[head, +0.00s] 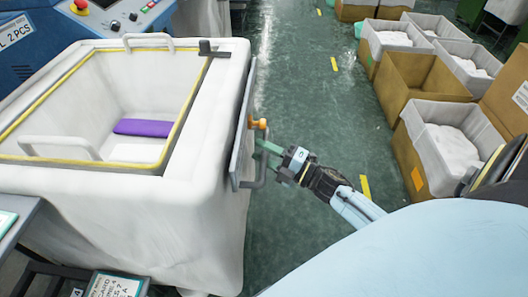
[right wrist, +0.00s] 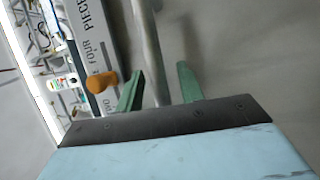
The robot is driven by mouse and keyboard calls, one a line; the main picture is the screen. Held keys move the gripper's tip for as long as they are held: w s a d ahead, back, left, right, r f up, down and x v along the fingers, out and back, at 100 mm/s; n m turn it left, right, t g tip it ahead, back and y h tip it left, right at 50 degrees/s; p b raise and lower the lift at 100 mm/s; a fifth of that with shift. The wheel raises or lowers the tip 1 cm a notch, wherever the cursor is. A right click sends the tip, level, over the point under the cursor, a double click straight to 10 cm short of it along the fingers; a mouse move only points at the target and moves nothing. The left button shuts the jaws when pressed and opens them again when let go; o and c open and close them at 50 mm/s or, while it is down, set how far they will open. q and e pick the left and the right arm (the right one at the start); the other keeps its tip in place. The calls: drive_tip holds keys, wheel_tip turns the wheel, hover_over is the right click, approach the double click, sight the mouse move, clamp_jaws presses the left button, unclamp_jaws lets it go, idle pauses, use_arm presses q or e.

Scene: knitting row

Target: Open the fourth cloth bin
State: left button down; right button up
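The large white-covered cloth bin (head: 120,215) stands on the left with its yellow-edged mouth uncovered. A purple folded cloth (head: 143,128) lies inside. A grey panel, apparently its lid (head: 240,135), hangs steeply down the bin's right side. It bears an orange knob (head: 259,123) and a grey bar handle (head: 262,172). My right gripper (head: 267,150) is at this handle. In the right wrist view its green fingers (right wrist: 160,70) are apart, with the grey bar (right wrist: 147,45) showing between them; whether they touch it is unclear. My left gripper is out of view.
Several brown boxes with white liners (head: 450,145) line the right side. Green floor (head: 310,90) is clear between them and the bin. A blue machine (head: 50,50) stands at upper left. A sign (head: 115,286) stands at lower left.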

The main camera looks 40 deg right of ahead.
drive_tip(key=shift+s, duration=0.1)
